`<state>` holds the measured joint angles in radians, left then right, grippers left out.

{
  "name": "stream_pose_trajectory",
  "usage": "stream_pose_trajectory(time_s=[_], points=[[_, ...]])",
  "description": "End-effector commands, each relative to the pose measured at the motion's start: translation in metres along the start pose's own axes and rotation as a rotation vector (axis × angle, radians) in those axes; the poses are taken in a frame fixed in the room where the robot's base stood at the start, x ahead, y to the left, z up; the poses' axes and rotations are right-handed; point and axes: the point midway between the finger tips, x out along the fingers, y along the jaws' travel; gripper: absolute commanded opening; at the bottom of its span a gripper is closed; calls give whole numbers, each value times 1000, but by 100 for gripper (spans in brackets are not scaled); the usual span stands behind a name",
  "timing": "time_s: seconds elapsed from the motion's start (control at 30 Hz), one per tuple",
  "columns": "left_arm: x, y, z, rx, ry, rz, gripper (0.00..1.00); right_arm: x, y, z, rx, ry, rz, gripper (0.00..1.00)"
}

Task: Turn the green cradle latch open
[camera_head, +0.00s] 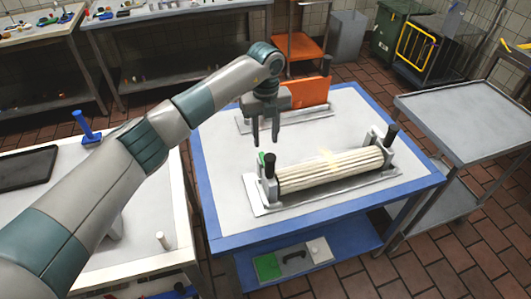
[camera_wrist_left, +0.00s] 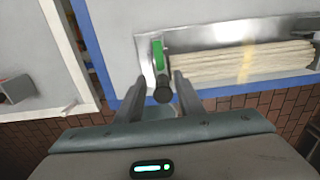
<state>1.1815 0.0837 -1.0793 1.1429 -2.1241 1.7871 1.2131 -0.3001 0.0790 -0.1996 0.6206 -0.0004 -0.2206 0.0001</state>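The green cradle latch (camera_head: 261,158) is a small green piece at the left end of a metal cradle (camera_head: 256,201) on the blue-edged table. In the left wrist view the green latch (camera_wrist_left: 158,55) lies lengthwise beside a black knob (camera_wrist_left: 163,92). The cradle holds a pale ribbed roll (camera_head: 335,171) with a yellowish band. My left gripper (camera_head: 266,141) points down above the cradle's left end, its fingers apart and empty. In the left wrist view the black knob appears between the fingers of my left gripper (camera_wrist_left: 158,90); contact cannot be told. My right gripper is out of view.
A second fixture with an orange panel (camera_head: 308,92) stands behind the cradle. Another black knob (camera_head: 392,133) rises at the cradle's right end. A white table (camera_head: 150,210) with a black tray (camera_head: 25,170) is at left. A grey cart (camera_head: 470,110) stands at right.

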Motion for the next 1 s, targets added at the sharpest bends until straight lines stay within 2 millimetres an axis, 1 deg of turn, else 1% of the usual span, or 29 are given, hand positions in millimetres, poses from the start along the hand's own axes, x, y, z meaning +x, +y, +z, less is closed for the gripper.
stream_pose_trajectory(time_s=[0.03, 0.3, 0.5, 0.7, 0.97, 1.0], points=[[7, 1, -1, -1, 3, 3, 34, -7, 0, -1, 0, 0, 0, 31], [55, 1, -1, -1, 4, 2, 34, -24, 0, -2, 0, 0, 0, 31], [80, 0, -1, -1, 2, 1, 34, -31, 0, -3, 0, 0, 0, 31], [91, 0, 0, -1, -1, 0, 34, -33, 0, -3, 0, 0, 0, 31], [92, 0, 0, 0, -1, 0, 34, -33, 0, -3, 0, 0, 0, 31], [92, 0, 0, 0, -1, 0, 32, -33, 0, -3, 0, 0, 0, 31]])
